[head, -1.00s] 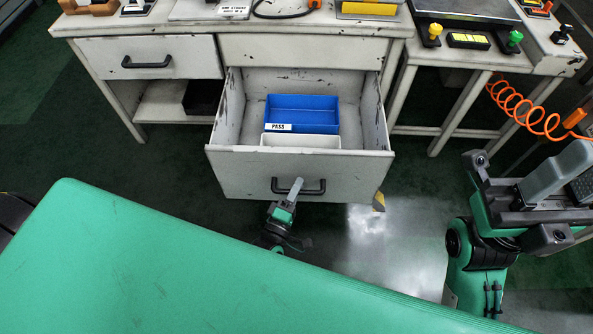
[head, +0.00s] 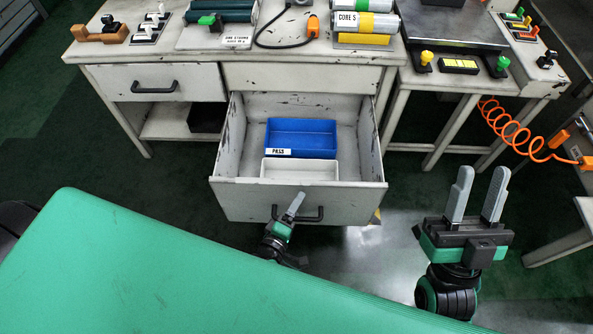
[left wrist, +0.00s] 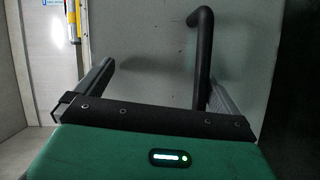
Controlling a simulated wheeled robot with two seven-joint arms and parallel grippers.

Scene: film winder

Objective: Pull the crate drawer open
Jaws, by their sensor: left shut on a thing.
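The crate drawer (head: 240,200) is a grey, worn drawer under the bench, pulled well out in the head view. Inside it are a blue bin (head: 302,133) labelled PASS and a white bin (head: 300,170) in front of it. My left gripper (head: 294,206) is at the drawer's black handle (head: 313,216) and is shut on it. The left wrist view shows the handle bar (left wrist: 203,60) near the gripper's right finger. My right gripper (head: 478,196) is open and empty, fingers up, to the right of the drawer.
A closed drawer (head: 150,84) with a black handle is at the left. The bench top (head: 160,50) holds rolls and tools. A side table carries buttons, and an orange coiled cable (head: 510,130) hangs at the right.

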